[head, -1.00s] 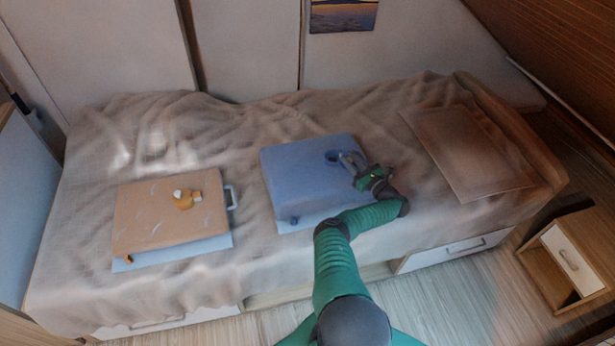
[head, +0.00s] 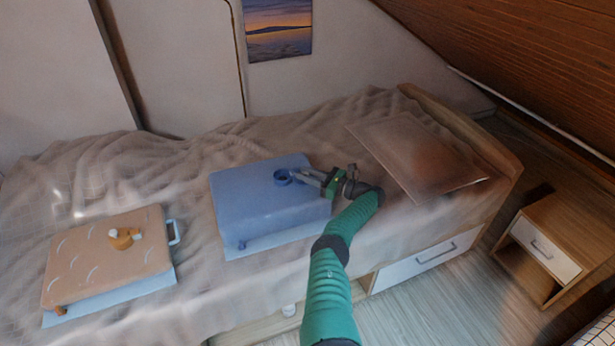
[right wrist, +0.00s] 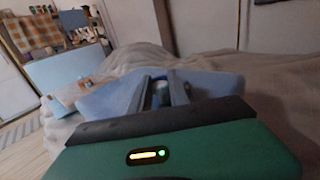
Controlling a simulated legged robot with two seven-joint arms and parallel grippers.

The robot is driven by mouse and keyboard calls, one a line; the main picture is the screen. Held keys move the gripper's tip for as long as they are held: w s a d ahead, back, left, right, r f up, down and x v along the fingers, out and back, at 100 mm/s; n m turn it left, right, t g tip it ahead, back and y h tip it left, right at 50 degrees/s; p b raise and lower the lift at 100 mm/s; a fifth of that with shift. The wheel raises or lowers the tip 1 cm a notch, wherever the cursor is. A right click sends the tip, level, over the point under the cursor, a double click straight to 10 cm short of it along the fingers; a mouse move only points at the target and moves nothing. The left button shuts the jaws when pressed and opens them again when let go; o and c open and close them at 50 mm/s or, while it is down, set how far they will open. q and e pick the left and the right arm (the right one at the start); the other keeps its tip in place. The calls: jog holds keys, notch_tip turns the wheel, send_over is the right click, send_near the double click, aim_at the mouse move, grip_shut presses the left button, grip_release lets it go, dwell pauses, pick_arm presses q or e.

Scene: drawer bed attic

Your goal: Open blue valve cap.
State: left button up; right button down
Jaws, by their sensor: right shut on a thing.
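A blue box (head: 255,200) lies on the bed, with a round blue valve cap (head: 282,178) on its top near the right edge. My right gripper (head: 297,176) reaches in from the right, low over the box top, its fingertips at the cap. It is shut on the cap's near side. In the right wrist view the two grey fingers (right wrist: 158,92) stand over the blue box (right wrist: 110,98), with a bit of the blue cap (right wrist: 157,76) between and behind them. The fingers hide part of the cap. My left gripper is out of view.
A brown pillow (head: 415,150) lies right of my gripper. A nightstand (head: 545,245) stands at the right. Rumpled bedding separates the boxes.

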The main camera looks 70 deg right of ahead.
jog(key=shift+d+f, duration=0.15)
jog(key=shift+d, duration=0.1)
jog(key=c, duration=1.3)
grip_release()
jog(key=shift+d+f, duration=0.1)
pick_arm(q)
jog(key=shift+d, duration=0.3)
pick_arm(e)
jog(key=shift+s, duration=0.15)
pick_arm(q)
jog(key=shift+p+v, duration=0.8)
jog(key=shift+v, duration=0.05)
pick_arm(e)
jog(key=s, duration=0.5)
jog(key=s+a, duration=0.1)
jog(key=s, duration=0.5)
jog(key=s+a, duration=0.1)
jog(key=s, duration=0.4)
jog(key=shift+s, duration=0.2)
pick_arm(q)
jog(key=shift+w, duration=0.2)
